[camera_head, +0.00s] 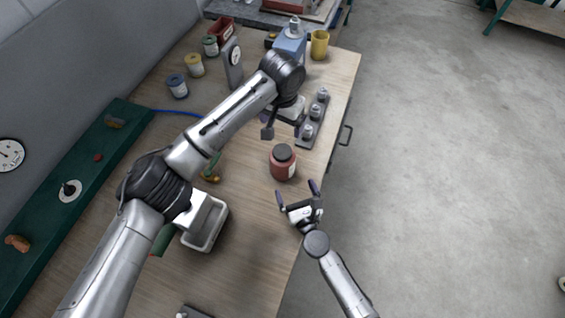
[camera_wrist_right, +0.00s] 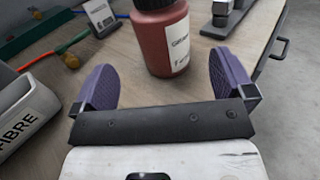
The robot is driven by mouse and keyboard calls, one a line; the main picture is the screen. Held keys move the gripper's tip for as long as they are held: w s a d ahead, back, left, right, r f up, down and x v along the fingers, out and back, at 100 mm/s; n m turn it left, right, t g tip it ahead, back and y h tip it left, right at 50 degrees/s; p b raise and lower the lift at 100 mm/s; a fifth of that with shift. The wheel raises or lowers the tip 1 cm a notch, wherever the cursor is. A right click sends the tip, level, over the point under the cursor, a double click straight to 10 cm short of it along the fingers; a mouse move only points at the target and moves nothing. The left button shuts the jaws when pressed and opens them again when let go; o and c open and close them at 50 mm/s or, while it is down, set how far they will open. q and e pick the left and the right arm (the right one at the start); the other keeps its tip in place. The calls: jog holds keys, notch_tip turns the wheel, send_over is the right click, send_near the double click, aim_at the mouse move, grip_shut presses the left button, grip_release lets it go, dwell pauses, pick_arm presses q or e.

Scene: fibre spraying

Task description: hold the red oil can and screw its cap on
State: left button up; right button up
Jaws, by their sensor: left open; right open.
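The red oil can (camera_head: 283,169) stands upright on the wooden table near its right edge, with a dark cap (camera_head: 283,152) on top. In the right wrist view the red can (camera_wrist_right: 163,42) shows a white label, and its top is cut off by the frame edge. My right gripper (camera_head: 298,189) is open and empty just in front of the can; in the right wrist view its purple fingers (camera_wrist_right: 165,80) are spread wide, with the can beyond them. My left gripper (camera_head: 283,126) is above the table behind the can, open, its fingers pointing down and partly hidden by the arm.
A rack with several metal pieces (camera_head: 308,131) stands behind the can along the table edge. A white tray (camera_head: 206,240) lies at the left under my left arm. A yellow mug (camera_head: 319,44) and a blue device (camera_head: 290,48) stand at the back. A drawer handle (camera_head: 347,135) juts out right.

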jog(key=shift+v, duration=1.4)
